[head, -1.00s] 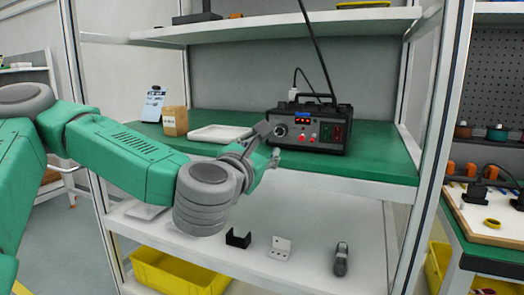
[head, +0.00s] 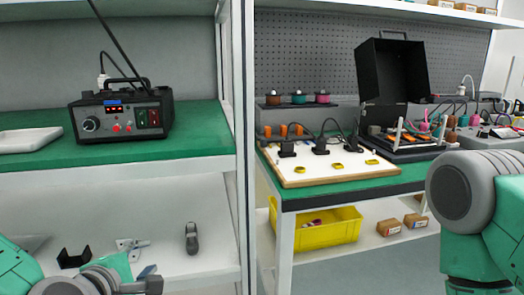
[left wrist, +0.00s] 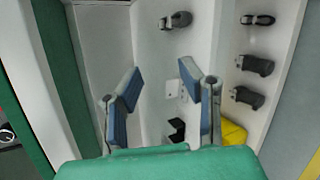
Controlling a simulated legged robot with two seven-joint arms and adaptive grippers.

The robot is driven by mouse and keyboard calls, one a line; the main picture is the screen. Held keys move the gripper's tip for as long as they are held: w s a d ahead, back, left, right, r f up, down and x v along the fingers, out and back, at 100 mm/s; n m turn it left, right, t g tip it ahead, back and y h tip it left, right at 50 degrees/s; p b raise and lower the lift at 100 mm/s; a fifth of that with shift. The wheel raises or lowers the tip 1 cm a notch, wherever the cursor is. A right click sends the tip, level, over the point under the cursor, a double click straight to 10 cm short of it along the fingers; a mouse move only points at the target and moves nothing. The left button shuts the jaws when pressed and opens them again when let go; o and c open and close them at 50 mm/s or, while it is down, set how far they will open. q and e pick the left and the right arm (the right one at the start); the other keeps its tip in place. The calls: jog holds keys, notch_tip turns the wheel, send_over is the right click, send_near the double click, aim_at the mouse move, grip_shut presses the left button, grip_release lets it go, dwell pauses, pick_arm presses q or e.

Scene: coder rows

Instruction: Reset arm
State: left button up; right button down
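My left gripper (head: 148,279) is at the bottom left of the head view, in front of the lower white shelf and partly cut off. In the left wrist view my left gripper (left wrist: 170,88) has its two blue-padded fingers well apart, with nothing between them touching the pads. My right arm shows at the right edge of the head view, but its gripper is out of the picture.
A black power unit (head: 121,113) and white tray (head: 30,140) stand on the green shelf. Below lie a black bracket (head: 74,259) and a dark grey tool (head: 191,238). A rack post (head: 240,140) separates them from a workbench with a white board (head: 325,165).

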pick_arm(q)
jog(key=s+d+f+m+g+h, duration=0.1)
jog(key=s+f+m+g, duration=0.1)
jog(key=s+f+m, duration=0.3)
jog(key=s+d+f+m+g, duration=0.1)
jog(key=s+f+m+g, duration=0.1)
jog(key=f, duration=0.5)
jog(key=s+a+f+m+g+y, duration=0.1)
jog(key=s+a+f+m+g, duration=0.25)
jog(key=s+f+m, duration=0.45)
jog(key=s+a+f+m+g+y, duration=0.1)
jog(key=s+a+f+m+g, duration=0.3)
jog(key=s+f, duration=0.55)
notch_tip(320, 180, up, 16)
jog(key=s+m+p, duration=0.2)
jog(key=p, duration=1.3)
jog(key=shift+s+d+r+g, duration=0.25)
jog(key=shift+d+g, duration=0.05)
jog(key=shift+g, duration=0.15)
